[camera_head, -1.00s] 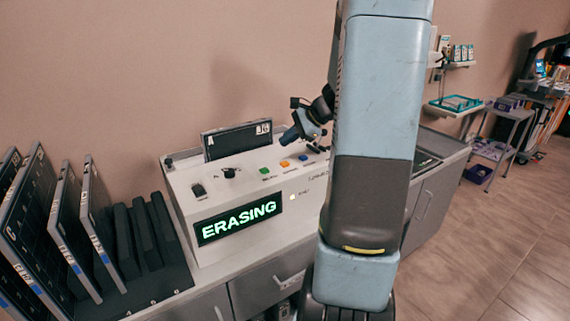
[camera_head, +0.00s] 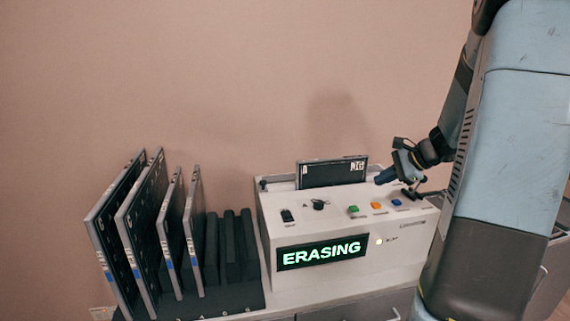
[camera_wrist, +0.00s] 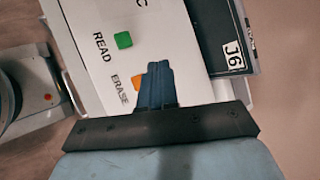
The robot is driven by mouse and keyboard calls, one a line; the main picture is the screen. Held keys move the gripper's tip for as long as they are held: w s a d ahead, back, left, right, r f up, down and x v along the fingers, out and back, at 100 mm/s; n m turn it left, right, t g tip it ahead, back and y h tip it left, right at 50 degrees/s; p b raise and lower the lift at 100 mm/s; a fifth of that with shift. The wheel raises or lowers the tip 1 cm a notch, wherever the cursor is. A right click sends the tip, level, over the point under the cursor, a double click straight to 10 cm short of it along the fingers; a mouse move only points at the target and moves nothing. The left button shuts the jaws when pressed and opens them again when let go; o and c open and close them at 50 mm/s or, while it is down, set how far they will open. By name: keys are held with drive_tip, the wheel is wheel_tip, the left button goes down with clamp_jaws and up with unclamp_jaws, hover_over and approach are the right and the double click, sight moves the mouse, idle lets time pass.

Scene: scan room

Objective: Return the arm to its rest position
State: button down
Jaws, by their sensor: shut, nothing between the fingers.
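My gripper (camera_head: 383,178) hangs just above the right part of the white reader's top, near its coloured buttons. In the wrist view my gripper (camera_wrist: 158,68) is shut with nothing between its fingers, and its tips overlap the orange ERASE button (camera_wrist: 137,83). The white reader (camera_head: 268,222) has a lit display (camera_head: 321,252) that reads ERASING. A dark cassette (camera_head: 333,173) marked J6 stands upright in the slot at the reader's back. My arm rises along the right side of the head view and hides part of the counter there.
A dark rack (camera_head: 225,305) to the left of the reader holds several upright cassettes (camera_head: 145,235). A green READ button (camera_head: 353,210) and a blue button (camera_head: 397,201) sit on the reader's top. The wall behind is bare.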

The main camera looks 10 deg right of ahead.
drive_tip(key=s+a+r+n+g+h, duration=0.1)
drive_tip(key=s+a+r+n, duration=0.35)
drive_tip(key=a, duration=0.25)
drive_tip(key=s+a+r+n+g+h, duration=0.1)
drive_tip(key=s+a+r+n+g, duration=0.15)
drive_tip(key=s+a+n, duration=0.35)
drive_tip(key=s+a+r+n+t+h, duration=0.1)
drive_tip(key=s+a+r+n+h, duration=0.1)
drive_tip(key=s, duration=0.5)
drive_tip(key=s+a+r+n+t+h, duration=0.1)
drive_tip(key=s+a+r+n+h, duration=0.1)
drive_tip(key=s+a+n, duration=0.2)
drive_tip(key=s+n, duration=0.1)
drive_tip(key=s, duration=0.2)
drive_tip(key=shift+r+n, duration=0.35)
drive_tip(key=shift+s+t, duration=0.1)
drive_tip(key=shift+t, duration=0.15)
idle(0.4)
